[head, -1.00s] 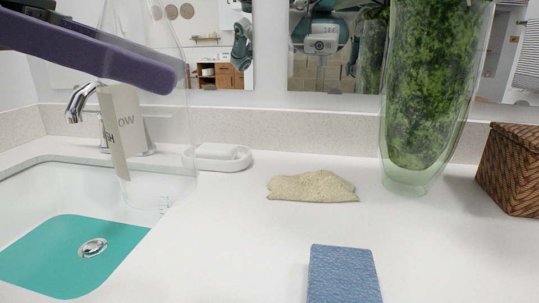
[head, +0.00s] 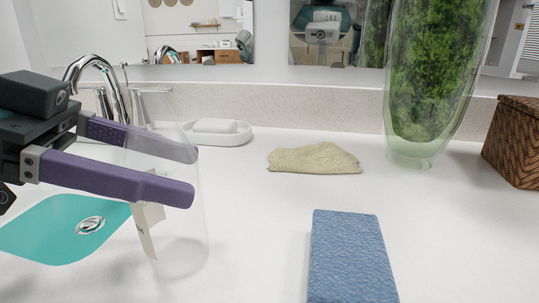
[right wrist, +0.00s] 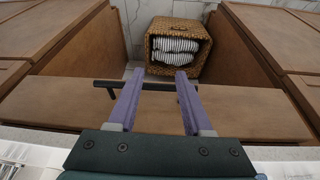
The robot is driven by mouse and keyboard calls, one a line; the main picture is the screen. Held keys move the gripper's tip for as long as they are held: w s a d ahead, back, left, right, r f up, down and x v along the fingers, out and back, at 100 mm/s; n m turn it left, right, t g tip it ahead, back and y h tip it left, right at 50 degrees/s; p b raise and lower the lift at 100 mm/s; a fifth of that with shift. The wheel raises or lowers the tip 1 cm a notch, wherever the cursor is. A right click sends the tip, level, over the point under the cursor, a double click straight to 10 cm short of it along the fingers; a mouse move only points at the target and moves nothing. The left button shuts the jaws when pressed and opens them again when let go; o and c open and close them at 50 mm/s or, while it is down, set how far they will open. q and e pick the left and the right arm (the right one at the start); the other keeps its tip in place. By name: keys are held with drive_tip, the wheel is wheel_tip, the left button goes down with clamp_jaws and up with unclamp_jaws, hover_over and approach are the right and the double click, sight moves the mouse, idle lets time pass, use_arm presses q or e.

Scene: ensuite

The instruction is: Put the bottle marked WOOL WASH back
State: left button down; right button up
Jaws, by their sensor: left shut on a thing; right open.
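A clear, see-through bottle (head: 186,232) stands about upright in the head view, at the right rim of the sink. Its cream label (head: 148,226) is turned mostly away, so its words cannot be read now. My left gripper (head: 191,174) comes in from the left, shut on the bottle's upper part with a purple finger on each side. The bottle's base is low over the white counter (head: 250,240); I cannot tell whether it touches. My right gripper (right wrist: 159,74) is open and empty in the right wrist view, above a brown drawer front.
A white soap dish (head: 222,135) is behind the bottle. A beige cloth (head: 314,159), blue block (head: 348,260), green vase (head: 425,100) and woven box (head: 515,140) stand to the right. The sink with its teal bottom (head: 55,235) and faucet (head: 98,80) is left.

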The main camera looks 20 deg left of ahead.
use_arm(q)
drive_tip(key=shift+f, duration=0.15)
unclamp_jaws()
drive_tip(key=shift+r, duration=0.3)
drive_tip(key=v, duration=1.2)
drive_tip(key=shift+f, duration=0.2)
